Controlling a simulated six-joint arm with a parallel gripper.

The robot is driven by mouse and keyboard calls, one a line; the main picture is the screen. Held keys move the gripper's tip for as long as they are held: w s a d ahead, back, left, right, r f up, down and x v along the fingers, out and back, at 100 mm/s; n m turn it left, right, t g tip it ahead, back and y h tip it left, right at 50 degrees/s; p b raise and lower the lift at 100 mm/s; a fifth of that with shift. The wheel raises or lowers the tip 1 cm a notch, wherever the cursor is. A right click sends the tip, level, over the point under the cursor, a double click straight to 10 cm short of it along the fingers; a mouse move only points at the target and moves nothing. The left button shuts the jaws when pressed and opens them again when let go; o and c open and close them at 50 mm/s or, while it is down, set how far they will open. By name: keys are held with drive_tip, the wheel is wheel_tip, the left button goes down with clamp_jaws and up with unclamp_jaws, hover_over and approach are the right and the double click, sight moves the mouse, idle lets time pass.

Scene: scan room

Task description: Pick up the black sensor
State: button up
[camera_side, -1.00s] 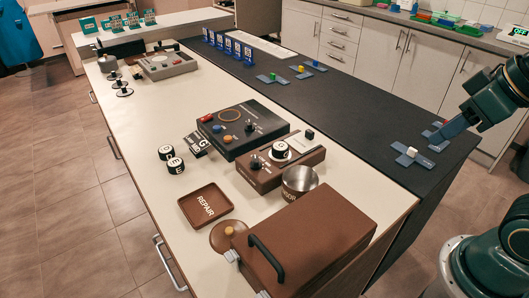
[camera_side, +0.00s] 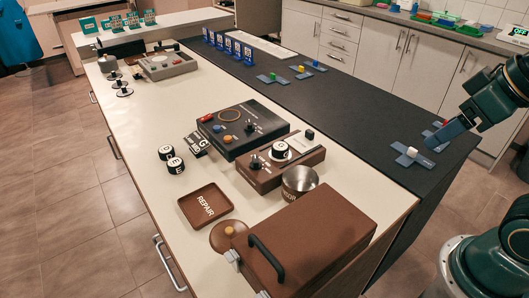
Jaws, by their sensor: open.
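Which item is the black sensor is not certain. A small black block (camera_side: 309,134) stands on the far right corner of a brown device (camera_side: 262,180). Black cylinders with white lettered tops also show: one on the brown device (camera_side: 280,150), and two on the pale table, a far one (camera_side: 166,153) and a near one (camera_side: 176,165).
A black device with knobs (camera_side: 242,128), a metal cup (camera_side: 299,181), a brown REPAIR tray (camera_side: 205,204) and a large brown box with a black handle (camera_side: 305,240) crowd the pale table. Blue stands (camera_side: 228,46) line the mat's far end. The mat's middle (camera_side: 350,120) is clear.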

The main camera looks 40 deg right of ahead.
drive_tip(key=w, duration=0.1)
drive_tip(key=m+g, duration=0.6)
drive_tip(key=m, duration=0.9)
hover_over(281, 146)
wheel_tip(281, 146, down, 10)
drive_tip(key=shift+f, duration=0.1)
drive_tip(key=shift+f, duration=4.15)
